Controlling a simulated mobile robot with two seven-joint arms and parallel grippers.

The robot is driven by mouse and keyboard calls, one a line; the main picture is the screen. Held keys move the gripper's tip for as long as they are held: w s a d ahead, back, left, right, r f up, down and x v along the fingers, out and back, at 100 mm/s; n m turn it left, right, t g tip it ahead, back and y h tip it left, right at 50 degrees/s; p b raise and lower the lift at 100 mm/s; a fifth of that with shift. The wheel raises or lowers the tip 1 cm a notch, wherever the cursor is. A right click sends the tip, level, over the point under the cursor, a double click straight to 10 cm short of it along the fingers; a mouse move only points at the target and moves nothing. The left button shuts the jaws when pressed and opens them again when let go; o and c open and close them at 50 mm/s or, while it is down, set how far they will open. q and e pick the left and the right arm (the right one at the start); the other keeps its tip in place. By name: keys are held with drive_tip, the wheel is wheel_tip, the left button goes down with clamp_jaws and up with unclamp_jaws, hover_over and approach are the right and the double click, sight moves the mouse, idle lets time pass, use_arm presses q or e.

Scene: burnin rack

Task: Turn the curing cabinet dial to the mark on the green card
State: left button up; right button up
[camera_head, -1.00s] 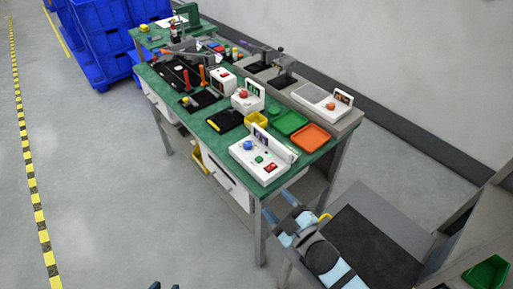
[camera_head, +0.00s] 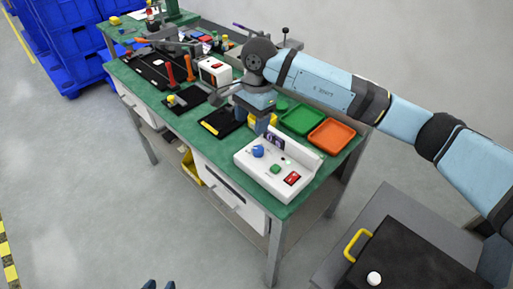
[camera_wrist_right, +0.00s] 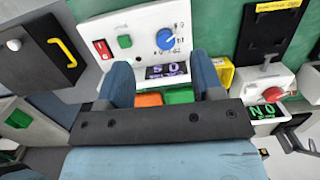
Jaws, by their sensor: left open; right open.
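A white sloped box (camera_head: 279,168) stands on the front end of the green bench. It carries a blue dial (camera_head: 257,151), a green button and a red switch; the dial also shows in the right wrist view (camera_wrist_right: 171,39) with printed marks around it. A dark upright display with light purple characters (camera_wrist_right: 165,71) stands behind the dial. A panel with green characters (camera_wrist_right: 262,113) is on the red-button box. I cannot tell which is the green card. My right gripper (camera_head: 262,128) is open, pointing down just behind the dial, apart from it. My left gripper (camera_head: 160,285) barely shows at the bottom edge.
Green (camera_head: 302,118) and orange (camera_head: 332,136) trays lie right of the box, near my right arm. A black pad (camera_head: 217,121) and a white box with a red switch (camera_head: 215,70) stand further back. A dark cabinet with a yellow handle (camera_head: 357,244) is at lower right.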

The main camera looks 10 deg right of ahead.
sight(258, 148)
drive_tip(key=shift+t+h, duration=0.3)
drive_tip(key=shift+h, duration=0.4)
drive_tip(key=f, duration=0.4)
drive_tip(key=w+d+f, duration=0.1)
drive_tip(key=f, duration=0.3)
drive_tip(key=w+d+f, duration=0.1)
drive_tip(key=f, duration=0.3)
drive_tip(key=shift+f, duration=0.25)
drive_tip(key=shift+d, duration=0.1)
drive_tip(key=c, duration=0.9)
